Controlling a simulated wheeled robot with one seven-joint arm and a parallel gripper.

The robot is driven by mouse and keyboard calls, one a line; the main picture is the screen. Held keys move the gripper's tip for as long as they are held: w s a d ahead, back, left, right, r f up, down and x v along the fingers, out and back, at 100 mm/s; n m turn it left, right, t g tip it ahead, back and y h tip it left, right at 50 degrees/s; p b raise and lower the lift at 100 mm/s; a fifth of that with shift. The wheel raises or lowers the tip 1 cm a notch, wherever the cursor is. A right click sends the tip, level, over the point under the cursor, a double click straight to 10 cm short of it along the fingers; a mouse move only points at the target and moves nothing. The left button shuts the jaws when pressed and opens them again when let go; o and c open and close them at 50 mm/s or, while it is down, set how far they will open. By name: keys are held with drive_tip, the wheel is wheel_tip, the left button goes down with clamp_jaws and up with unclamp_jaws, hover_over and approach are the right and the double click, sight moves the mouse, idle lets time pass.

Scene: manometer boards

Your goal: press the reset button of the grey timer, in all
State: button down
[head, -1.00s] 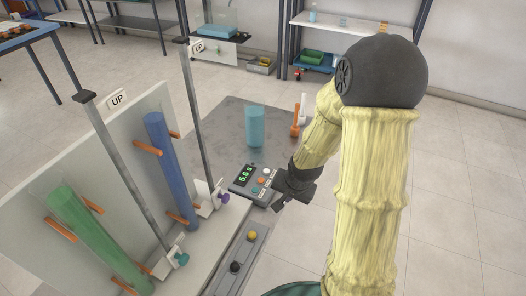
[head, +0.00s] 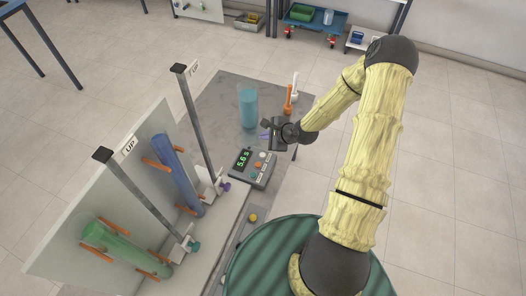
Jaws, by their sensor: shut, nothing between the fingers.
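The grey timer (head: 251,169) lies on the dark grey table, right of the manometer boards, in the head view. Its lit green display (head: 243,159) reads 5.6 s. Several small buttons sit on its right part, among them a white one (head: 262,154) and an orange one (head: 259,163); their labels are too small to read, so I cannot tell which is reset. My gripper (head: 266,132) is shut and empty. It appears just behind the timer's far right corner in the picture, apart from the buttons.
A blue cylinder (head: 248,106) stands close behind my gripper. An orange item (head: 288,99) and a white item (head: 295,85) stand at the table's far right. Metal posts (head: 197,130) and tilted boards with blue (head: 177,172) and green (head: 127,250) tubes fill the left.

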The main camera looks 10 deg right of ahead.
drive_tip(key=b, duration=0.8)
hover_over(265, 156)
wheel_tip(265, 156, down, 7)
drive_tip(key=shift+r, duration=0.1)
drive_tip(key=shift+f, duration=1)
idle(0.9)
drive_tip(key=shift+f, duration=0.4)
